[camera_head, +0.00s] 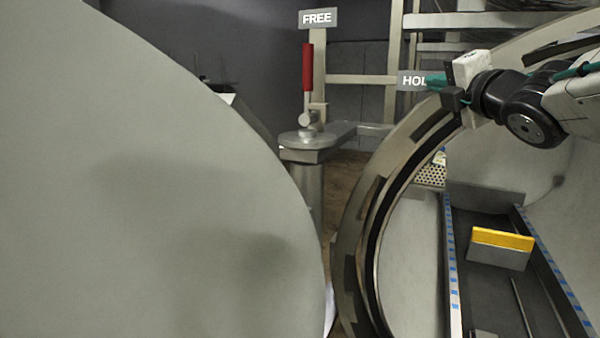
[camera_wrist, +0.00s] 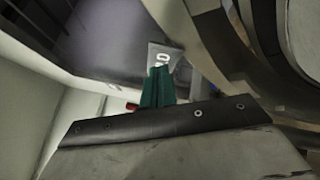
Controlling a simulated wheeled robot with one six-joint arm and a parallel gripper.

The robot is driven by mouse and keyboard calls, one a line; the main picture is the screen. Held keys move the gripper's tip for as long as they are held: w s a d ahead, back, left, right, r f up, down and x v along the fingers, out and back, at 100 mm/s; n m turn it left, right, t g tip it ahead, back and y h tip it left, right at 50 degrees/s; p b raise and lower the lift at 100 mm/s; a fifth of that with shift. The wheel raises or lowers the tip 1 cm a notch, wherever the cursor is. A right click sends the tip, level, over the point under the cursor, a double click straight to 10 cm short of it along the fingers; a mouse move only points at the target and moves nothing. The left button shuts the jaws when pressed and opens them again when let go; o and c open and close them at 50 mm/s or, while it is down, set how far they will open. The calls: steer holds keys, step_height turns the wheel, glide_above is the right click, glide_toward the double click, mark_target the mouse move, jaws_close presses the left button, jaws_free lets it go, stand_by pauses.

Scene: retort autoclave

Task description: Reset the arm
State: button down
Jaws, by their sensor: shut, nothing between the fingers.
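My gripper (camera_head: 428,81) is at the upper right in the head view, in front of the autoclave's rim. Its teal fingers overlap the grey "HOLD" sign (camera_head: 408,81), whose last letters are hidden. In the wrist view the teal fingers (camera_wrist: 158,72) are together with nothing between them. A grey sign (camera_wrist: 165,57) shows just beyond their tips; whether they touch it I cannot tell. The red lever handle (camera_head: 307,67) stands upright under the "FREE" sign (camera_head: 318,18), left of and apart from my gripper. A small red bit (camera_wrist: 131,107) shows beside the fingers.
The big grey door (camera_head: 150,190) stands open and fills the left. The autoclave's round rim (camera_head: 350,235) is at right. Inside, a yellow-topped grey block (camera_head: 500,255) lies between blue-marked rails (camera_head: 450,250). A narrow gap with a metal post (camera_head: 306,190) separates door and rim.

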steer(key=s+d+f+m+g+h, duration=0.2)
steer(key=s+f+m+g+h, duration=0.15)
steer(key=s+f+m, duration=0.4)
steer(key=s+d+f+m+g+h, duration=0.2)
steer(key=s+d+f+m+g, duration=0.15)
steer(key=f+m, duration=0.6)
steer(key=s+a+f+m+g, duration=0.1)
steer(key=s+f+m+g, duration=0.1)
steer(key=s, duration=0.4)
steer(key=s+a+f+m+g+y, duration=0.1)
steer(key=s+a+f+m+g, duration=0.1)
steer(key=s, duration=0.5)
steer(key=s+a+f+m+g+y, duration=0.1)
steer(key=s+f+m+g, duration=0.3)
steer(key=s+f+g, duration=0.2)
steer(key=shift+s+a+f, duration=0.3)
steer(key=shift+a+f, duration=0.05)
steer(key=shift+f, duration=0.35)
